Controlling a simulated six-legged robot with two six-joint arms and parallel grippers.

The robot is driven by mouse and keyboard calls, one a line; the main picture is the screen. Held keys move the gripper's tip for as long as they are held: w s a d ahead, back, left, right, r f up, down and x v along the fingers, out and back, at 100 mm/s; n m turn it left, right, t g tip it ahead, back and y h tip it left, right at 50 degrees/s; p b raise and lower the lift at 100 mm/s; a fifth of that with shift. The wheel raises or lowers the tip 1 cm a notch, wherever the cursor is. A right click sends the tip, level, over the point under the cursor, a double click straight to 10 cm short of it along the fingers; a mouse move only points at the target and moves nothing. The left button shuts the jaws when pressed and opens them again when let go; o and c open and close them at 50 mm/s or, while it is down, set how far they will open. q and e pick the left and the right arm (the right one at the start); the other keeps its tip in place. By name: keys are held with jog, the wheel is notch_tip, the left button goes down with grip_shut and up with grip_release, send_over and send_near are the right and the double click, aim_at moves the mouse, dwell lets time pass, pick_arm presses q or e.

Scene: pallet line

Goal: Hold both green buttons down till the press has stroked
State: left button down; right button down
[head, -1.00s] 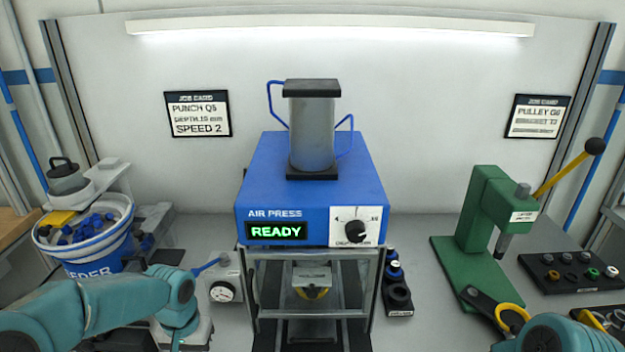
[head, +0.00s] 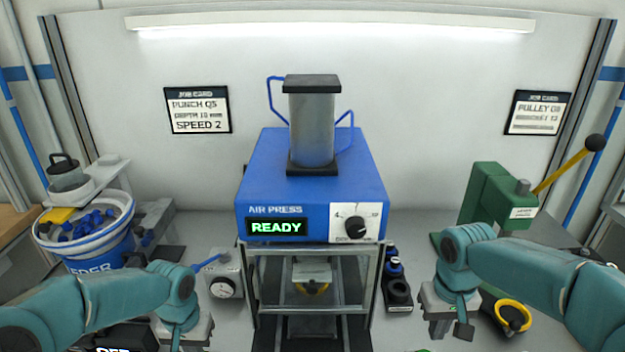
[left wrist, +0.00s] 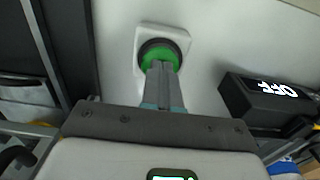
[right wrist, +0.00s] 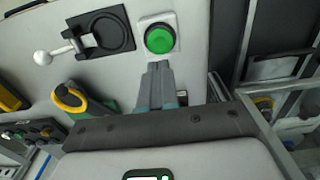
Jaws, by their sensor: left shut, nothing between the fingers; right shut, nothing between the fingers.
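The blue air press (head: 312,190) stands in the middle of the head view, its display (head: 276,228) reading READY. A green button (left wrist: 158,54) in a dark ring on a white base shows in the left wrist view. My left gripper (left wrist: 163,68) is shut and empty, its tips over the button's near part; I cannot tell whether they touch or press it. The other green button (right wrist: 159,40) shows whole in the right wrist view. My right gripper (right wrist: 158,66) is shut and empty, its tips just short of the button in the picture. Both buttons are hidden in the head view.
A green lever press (head: 497,200) is at the right. A dark box marked OFF (left wrist: 270,97) sits beside the left button.

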aim_at(429, 351)
jog(key=shift+f, duration=3.1)
jog(key=shift+f, duration=1.1)
dwell(0.7)
jog(key=shift+f, duration=0.2)
dwell(2.9)
